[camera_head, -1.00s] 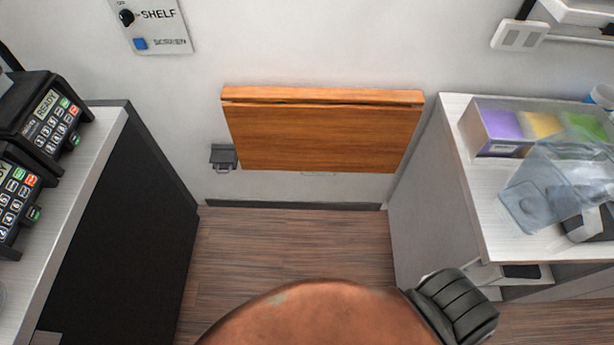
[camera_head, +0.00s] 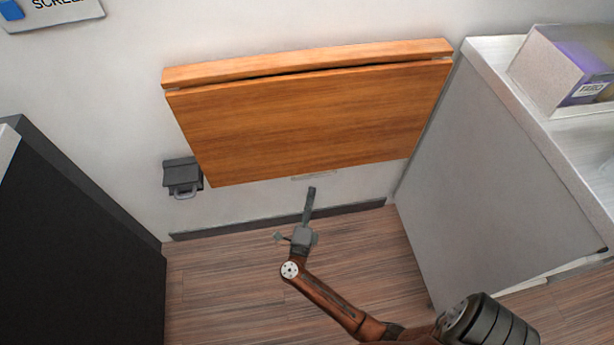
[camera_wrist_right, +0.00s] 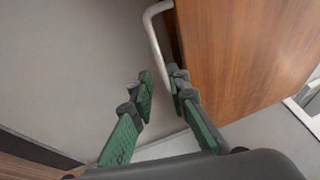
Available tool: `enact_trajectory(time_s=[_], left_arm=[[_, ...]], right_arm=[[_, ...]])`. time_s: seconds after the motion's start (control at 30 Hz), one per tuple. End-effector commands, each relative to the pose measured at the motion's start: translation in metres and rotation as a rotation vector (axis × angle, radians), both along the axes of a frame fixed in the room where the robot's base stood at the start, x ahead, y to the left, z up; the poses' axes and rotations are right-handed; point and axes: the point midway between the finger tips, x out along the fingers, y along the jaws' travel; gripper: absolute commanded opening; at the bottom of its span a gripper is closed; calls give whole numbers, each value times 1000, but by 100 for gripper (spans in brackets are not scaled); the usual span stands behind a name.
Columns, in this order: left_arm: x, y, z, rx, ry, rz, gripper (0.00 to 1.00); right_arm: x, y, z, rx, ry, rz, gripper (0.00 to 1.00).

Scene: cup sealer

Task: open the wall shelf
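The wall shelf (camera_head: 310,115) is a brown wooden panel hanging folded down against the wall below a narrow wooden ledge. A pale metal handle (camera_head: 314,177) shows faintly at its lower edge. In the right wrist view the handle (camera_wrist_right: 154,38) is a bent bar beside the wooden panel (camera_wrist_right: 235,55). My right gripper (camera_head: 310,192) is just below the shelf's lower edge. In the wrist view its green-padded fingers (camera_wrist_right: 160,77) are apart, with the handle's lower end at the gap between the tips. I cannot tell whether they touch it. My left gripper is not in view.
A dark cabinet (camera_head: 85,245) stands at left and a grey-white counter (camera_head: 480,160) at right, with a box (camera_head: 570,68) on top. A small dark wall fitting (camera_head: 182,175) sits left of the shelf. The floor (camera_head: 220,290) between is clear.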

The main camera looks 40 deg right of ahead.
Motion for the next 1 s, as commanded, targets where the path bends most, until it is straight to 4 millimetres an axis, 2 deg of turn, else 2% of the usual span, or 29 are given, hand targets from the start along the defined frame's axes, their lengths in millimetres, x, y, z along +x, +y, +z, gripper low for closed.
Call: enact_trajectory(time_s=[0.37,0.53,0.9,1.0], left_arm=[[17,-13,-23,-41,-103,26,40],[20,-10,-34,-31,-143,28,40],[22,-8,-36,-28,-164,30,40],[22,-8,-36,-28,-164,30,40]], right_arm=[[29,-41,7,7,-7,-6,16],[40,-57,10,6,-6,-7,16],[44,-62,14,7,-7,-5,16],[44,-62,14,7,-6,-5,10]])
